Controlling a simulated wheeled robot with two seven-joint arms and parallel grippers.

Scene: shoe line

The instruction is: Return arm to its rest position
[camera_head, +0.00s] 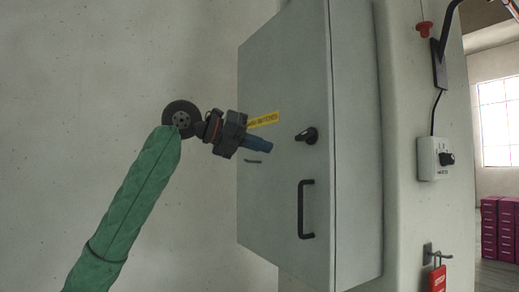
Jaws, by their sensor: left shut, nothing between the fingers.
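My left gripper (257,144) is at the end of the green-sleeved arm that comes in from the lower left. Its blue fingers are shut with nothing between them. They point right, in front of the left part of a grey cabinet door (285,60). I cannot tell whether they touch the door. A black rotary knob (307,136) sits on the door to the right of the fingertips. A black bar handle (306,209) is below the knob. A yellow label (264,119) shows just above the gripper, partly hidden by it. My right gripper is not in view.
A pale column (420,225) stands right of the cabinet, carrying a small switch box (435,158), a red button (424,29) and a red tag (437,279) by a hook. Magenta boxes (499,228) are at the far right. The space left of the cabinet is clear before a plain wall.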

